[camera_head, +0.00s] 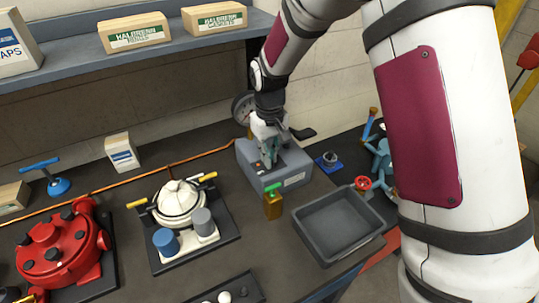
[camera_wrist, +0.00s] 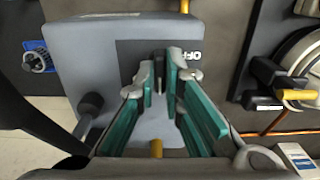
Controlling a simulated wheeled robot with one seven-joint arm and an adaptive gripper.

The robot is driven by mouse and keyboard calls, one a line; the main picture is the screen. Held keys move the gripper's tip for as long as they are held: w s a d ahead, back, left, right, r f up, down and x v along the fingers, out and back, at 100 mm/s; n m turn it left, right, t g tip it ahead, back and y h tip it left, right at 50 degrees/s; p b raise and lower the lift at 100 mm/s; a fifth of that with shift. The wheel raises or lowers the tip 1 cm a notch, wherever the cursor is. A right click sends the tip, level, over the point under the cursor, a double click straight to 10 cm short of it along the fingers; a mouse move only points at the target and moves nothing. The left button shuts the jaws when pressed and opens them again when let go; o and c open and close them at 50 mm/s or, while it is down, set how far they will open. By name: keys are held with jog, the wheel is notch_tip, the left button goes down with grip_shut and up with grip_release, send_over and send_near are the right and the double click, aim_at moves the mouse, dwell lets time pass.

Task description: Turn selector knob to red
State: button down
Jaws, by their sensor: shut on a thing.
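The selector knob's housing is a grey box (camera_head: 292,181) on the workbench, and it fills the upper left of the wrist view (camera_wrist: 80,50). It has a dark label plate (camera_wrist: 130,52) with white "OFF" lettering. My gripper (camera_head: 268,158) points down onto the box top. In the wrist view, its teal-padded fingers (camera_wrist: 160,75) are closed around a small dark knob (camera_wrist: 160,57) on the plate. The fingers hide most of the knob, so I cannot tell which mark it points to. A small orange-red spot shows on the box beside the gripper in the head view.
A brass block with a green handle (camera_head: 273,204) stands just in front of the box. A grey bin (camera_head: 340,225) is to the right, with a red valve wheel (camera_head: 363,183) behind it. A white motor (camera_head: 180,203) and a red motor (camera_head: 62,248) stand left.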

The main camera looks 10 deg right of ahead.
jog(key=c, duration=1.7)
grip_release()
notch_tip(320, 180, up, 12)
